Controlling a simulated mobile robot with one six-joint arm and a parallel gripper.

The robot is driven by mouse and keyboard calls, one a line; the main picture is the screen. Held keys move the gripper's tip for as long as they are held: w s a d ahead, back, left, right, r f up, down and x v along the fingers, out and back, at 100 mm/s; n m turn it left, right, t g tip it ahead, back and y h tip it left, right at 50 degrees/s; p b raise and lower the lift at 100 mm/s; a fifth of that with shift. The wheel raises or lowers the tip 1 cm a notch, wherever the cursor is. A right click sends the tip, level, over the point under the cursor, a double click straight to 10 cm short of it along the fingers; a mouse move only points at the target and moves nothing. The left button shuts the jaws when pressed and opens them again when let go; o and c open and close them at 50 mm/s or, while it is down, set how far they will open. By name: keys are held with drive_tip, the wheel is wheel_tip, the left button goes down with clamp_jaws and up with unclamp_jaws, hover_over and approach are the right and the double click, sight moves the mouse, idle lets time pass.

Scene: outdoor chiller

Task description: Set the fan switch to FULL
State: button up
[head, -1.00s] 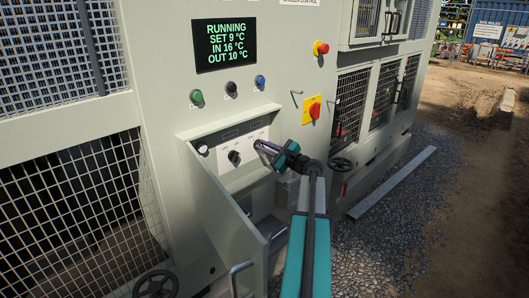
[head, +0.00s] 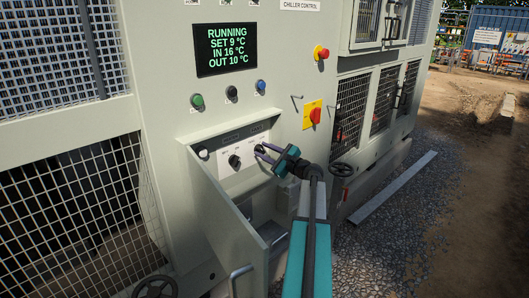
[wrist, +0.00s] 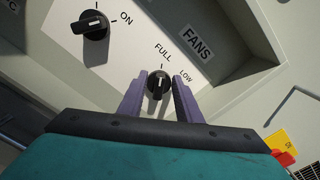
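The fan switch is a black round knob with a white pointer mark (wrist: 159,84), in the wrist view under the FANS label. FULL is printed above it and LOW to its right. Its pointer mark points roughly up in the picture; I cannot tell exactly which label it lines up with. My gripper (wrist: 160,98) is open, with one purple finger on each side of the knob; whether they touch it is unclear. In the head view my gripper (head: 260,153) is at the right end of the recessed white panel (head: 223,160), by the dark fan knob (head: 260,148).
Another black knob (wrist: 94,24) marked ON sits left of the fan switch. The recess has side walls and an open door (head: 225,215) below left. A red-and-yellow isolator switch (head: 314,115) is right of the recess. The display (head: 225,48) reads RUNNING.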

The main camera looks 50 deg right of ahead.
drive_tip(key=s+b, duration=0.2)
drive_tip(key=s, duration=1.1)
drive_tip(key=shift+s+a, duration=0.4)
drive_tip(key=shift+a, duration=0.05)
